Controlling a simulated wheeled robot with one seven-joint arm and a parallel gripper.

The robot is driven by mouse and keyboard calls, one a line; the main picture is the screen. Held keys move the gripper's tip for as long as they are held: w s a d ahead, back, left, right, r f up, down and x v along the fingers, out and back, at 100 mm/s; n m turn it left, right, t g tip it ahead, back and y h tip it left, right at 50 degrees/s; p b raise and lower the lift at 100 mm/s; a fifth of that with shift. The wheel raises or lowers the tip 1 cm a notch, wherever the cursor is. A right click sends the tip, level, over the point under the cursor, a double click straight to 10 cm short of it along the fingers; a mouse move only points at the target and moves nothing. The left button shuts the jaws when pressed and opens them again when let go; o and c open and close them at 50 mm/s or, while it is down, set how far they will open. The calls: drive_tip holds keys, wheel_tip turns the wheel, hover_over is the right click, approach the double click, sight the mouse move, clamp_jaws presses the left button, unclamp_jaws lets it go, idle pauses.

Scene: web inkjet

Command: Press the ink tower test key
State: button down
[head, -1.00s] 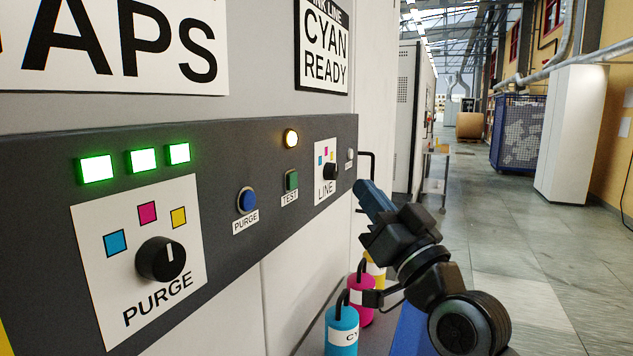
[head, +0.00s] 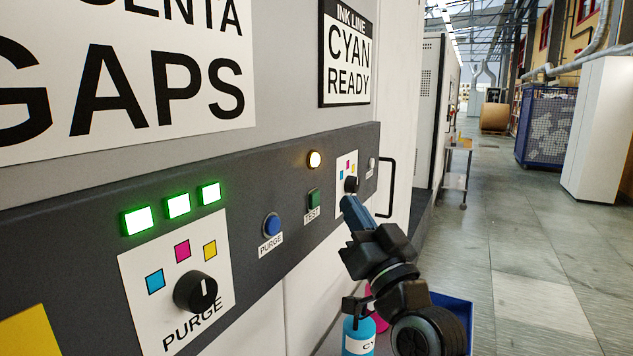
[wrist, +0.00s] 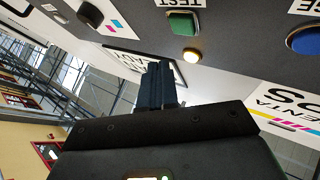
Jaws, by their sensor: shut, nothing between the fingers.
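The green square test key (head: 313,201) is on the dark panel, above a TEST label and below a lit amber lamp (head: 314,159). In the wrist view the green key (wrist: 183,23) is near the top, with the amber lamp (wrist: 191,56) close to it. My gripper (head: 350,208) is shut and empty, its blue fingers pointing up and left. In the head view it is right of the test key, in front of the LINE plate's lower part. In the wrist view the fingers (wrist: 160,82) are below and left of the key, apart from it.
A blue PURGE button (head: 272,225) is left of the key. The black LINE knob (head: 351,184) is right of it, the black PURGE knob (head: 195,291) at lower left. A black handle (head: 388,186) sticks out at the panel's right. Cyan bottle (head: 358,338) stands below. The aisle right is open.

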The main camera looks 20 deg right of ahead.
sight(315, 200)
drive_tip(key=shift+w+a+p, duration=0.7)
drive_tip(key=shift+w+a, duration=0.25)
drive_tip(key=shift+a, duration=0.05)
idle(1.4)
drive_tip(key=shift+w+a+p, duration=0.25)
drive_tip(key=shift+w+p, duration=0.05)
drive_tip(key=shift+w+a+p, duration=0.3)
idle(1.1)
drive_tip(key=shift+s+f, duration=0.1)
drive_tip(key=shift+s+d+b, duration=0.5)
drive_tip(key=shift+d+b, duration=0.05)
drive_tip(key=shift+b, duration=0.35)
